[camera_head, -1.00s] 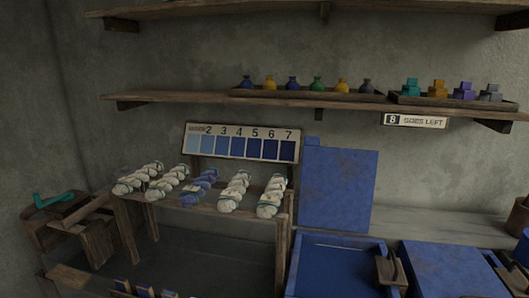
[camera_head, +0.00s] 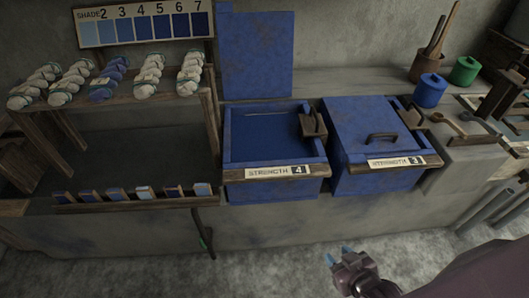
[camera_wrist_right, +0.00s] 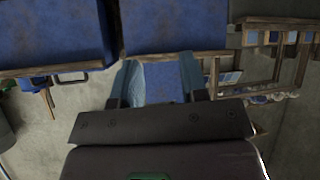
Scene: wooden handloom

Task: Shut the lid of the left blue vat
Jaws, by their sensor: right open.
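The left blue vat (camera_head: 236,188) has a "STRENGTH 4" plate and is open, with dark blue liquid (camera_head: 265,135) inside. Its flat blue lid (camera_head: 257,55) stands upright behind it against the wall. A dark handle (camera_head: 313,124) shows at the vat's right rim. My right gripper (camera_head: 338,254) is open and empty, low in front of the vats and right of the left one. In the right wrist view the open fingers (camera_wrist_right: 157,82) point towards blue surfaces of the vats, seen upside down. My left gripper is not in view.
The right blue vat (camera_head: 350,183), "STRENGTH 3", is shut, with a handle on its lid. A rack with yarn skeins (camera_head: 150,75) and a shade board (camera_head: 143,27) stands at left. Blue (camera_head: 430,90) and green (camera_head: 465,70) pots are at right. The floor in front is clear.

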